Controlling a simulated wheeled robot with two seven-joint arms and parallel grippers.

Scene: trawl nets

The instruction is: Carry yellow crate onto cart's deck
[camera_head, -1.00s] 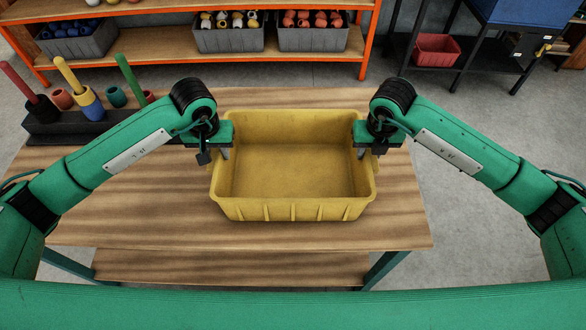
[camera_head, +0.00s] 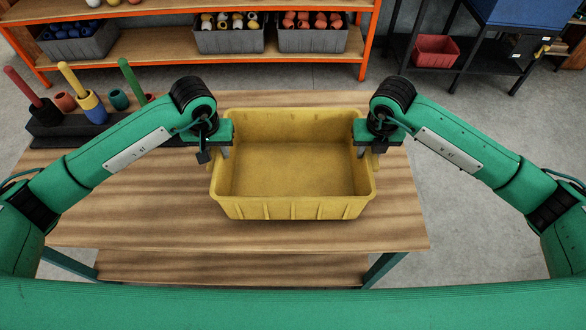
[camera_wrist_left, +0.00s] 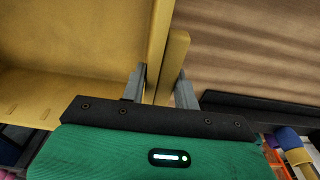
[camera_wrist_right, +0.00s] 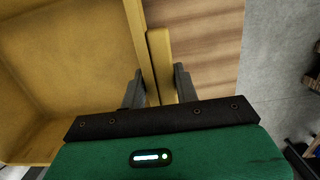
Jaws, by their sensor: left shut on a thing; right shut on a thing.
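The yellow crate (camera_head: 292,208) is empty and level, over the middle of the wooden table (camera_head: 150,220) in the head view. I cannot clearly tell the gap under it. My left gripper (camera_head: 224,151) is shut on its left side; the left wrist view shows the fingers on either side of a yellow handle strip (camera_wrist_left: 173,65). My right gripper (camera_head: 362,152) is shut on the opposite side, fingers around the strip (camera_wrist_right: 160,65) in the right wrist view. I cannot make out a cart in these views.
A dark holder (camera_head: 75,132) with coloured rods stands at the table's back left. An orange shelf (camera_head: 150,48) with grey bins (camera_head: 228,36) is behind the table. A black rack with a red bin (camera_head: 436,50) stands at the back right. Floor (camera_head: 470,220) right of the table is clear.

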